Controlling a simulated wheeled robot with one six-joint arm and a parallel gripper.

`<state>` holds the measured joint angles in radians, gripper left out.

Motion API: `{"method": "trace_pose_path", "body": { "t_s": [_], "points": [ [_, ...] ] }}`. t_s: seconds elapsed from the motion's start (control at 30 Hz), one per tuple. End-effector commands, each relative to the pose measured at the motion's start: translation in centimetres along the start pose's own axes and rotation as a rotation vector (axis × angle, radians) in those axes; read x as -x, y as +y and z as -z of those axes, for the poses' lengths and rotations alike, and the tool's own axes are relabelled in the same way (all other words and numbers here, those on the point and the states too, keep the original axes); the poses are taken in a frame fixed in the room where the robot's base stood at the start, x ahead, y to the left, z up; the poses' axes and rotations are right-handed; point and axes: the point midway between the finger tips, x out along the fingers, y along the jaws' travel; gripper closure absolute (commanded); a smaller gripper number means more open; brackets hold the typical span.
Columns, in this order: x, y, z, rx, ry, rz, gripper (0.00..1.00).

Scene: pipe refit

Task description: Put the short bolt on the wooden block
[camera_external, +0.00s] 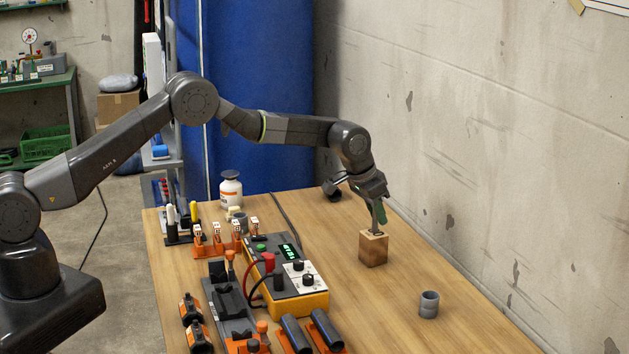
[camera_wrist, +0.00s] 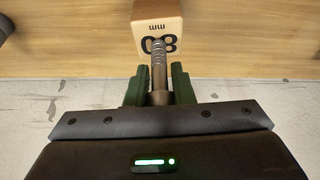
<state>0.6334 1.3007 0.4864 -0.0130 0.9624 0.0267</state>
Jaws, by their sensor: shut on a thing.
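The wooden block (camera_external: 373,250) stands on the right part of the table; in the wrist view the block (camera_wrist: 160,22) shows dark printed markings on one face. My gripper (camera_external: 379,212) is directly above the block, pointing down. In the wrist view my gripper's green fingers (camera_wrist: 159,84) are shut on the short bolt (camera_wrist: 159,68), a grey metal threaded piece. The bolt's lower end (camera_external: 376,230) is at the top of the block and seems to touch it; I cannot tell for sure whether it rests there.
A grey pipe coupling (camera_external: 429,304) stands right of the block near the table's edge. A yellow device with a display (camera_external: 286,279) and orange holders (camera_external: 226,243) fill the left part. A white bottle (camera_external: 231,190) stands at the back. The concrete wall (camera_external: 480,150) is on the right.

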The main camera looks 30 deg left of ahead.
Motion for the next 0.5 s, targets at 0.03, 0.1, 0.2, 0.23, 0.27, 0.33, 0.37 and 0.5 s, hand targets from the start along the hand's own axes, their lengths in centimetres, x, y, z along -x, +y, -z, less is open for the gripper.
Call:
{"method": "trace_pose_path", "body": {
  "t_s": [0.03,0.1,0.2,0.23,0.27,0.33,0.37,0.5],
  "points": [
    [0.13,0.00,0.11,0.000,0.003,0.000,1.00],
    [0.13,0.00,0.11,0.000,0.003,0.000,1.00],
    [0.00,0.00,0.05,0.000,0.002,0.000,1.00],
    [-0.12,0.00,0.00,0.000,0.002,0.000,1.00],
    [-0.24,0.00,-0.05,0.000,0.002,0.000,1.00],
    [-0.19,-0.01,-0.04,0.000,0.001,0.000,0.71],
    [-0.17,-0.01,-0.04,0.000,0.001,0.000,0.65],
    [-0.17,-0.01,-0.04,0.000,0.001,0.000,0.57]
  ]
}}
